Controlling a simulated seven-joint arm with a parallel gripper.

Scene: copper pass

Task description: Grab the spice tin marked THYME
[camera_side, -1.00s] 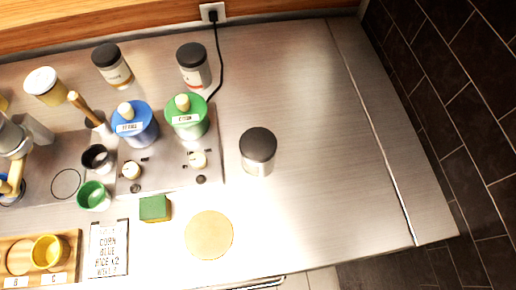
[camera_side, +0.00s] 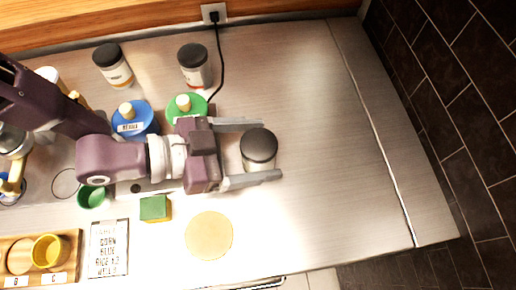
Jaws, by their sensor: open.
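A dark-lidded tin (camera_side: 259,146) stands upright on the steel counter, right of the burners. My gripper (camera_side: 270,149) reaches in from the left, open, with one finger on the far side of this tin and one on the near side. I cannot tell whether either finger touches it. Two more dark-lidded tins, one at the back left (camera_side: 114,66) and one at the back middle (camera_side: 194,65), stand upright near the wall. Their labels are too small to read, and no label shows on the tin between my fingers, so I cannot tell which is THYME.
A blue pot (camera_side: 134,119) and a green pot (camera_side: 185,106) stand close behind my arm. A green sponge block (camera_side: 155,208), a round tan mat (camera_side: 209,236) and a green cup (camera_side: 91,196) lie nearer. The counter's right side (camera_side: 335,150) is clear.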

